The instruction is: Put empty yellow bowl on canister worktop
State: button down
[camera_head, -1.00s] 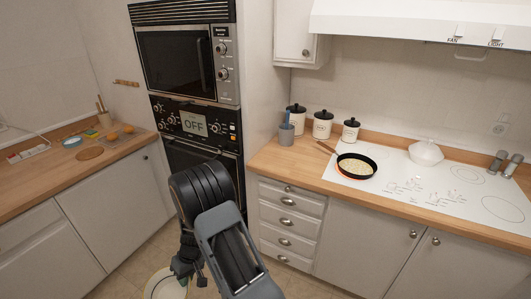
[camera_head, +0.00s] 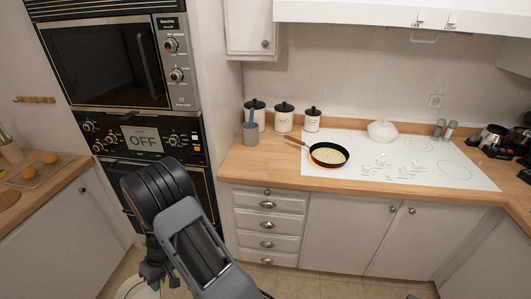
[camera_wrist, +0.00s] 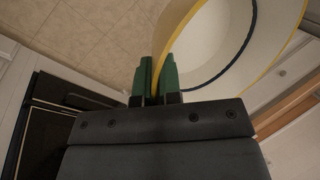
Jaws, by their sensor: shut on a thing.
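A white bowl with a yellow rim (camera_wrist: 222,35) fills the upper right of the wrist view. My gripper (camera_wrist: 157,78) is shut on its rim, one finger on each side of the wall. The part of the inside that shows is pale and empty, with a dark blue line. In the head view only a piece of the bowl (camera_head: 138,288) shows at the bottom left, low over the floor. The wooden worktop (camera_head: 252,166) bears several white, black-lidded canisters, one of them (camera_head: 284,119) in the middle, and lies to the right of and above my gripper.
A pan (camera_head: 327,155) with food sits on the white hob (camera_head: 440,168). A grey cup (camera_head: 250,133) stands by the canisters. The worktop's front left is bare. Drawers (camera_head: 268,222) are below it, and ovens (camera_head: 140,145) stand to its left.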

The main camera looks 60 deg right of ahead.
aim_at(250, 162)
jog(key=z, duration=0.7)
jog(key=i, duration=0.65)
jog(key=z, duration=0.65)
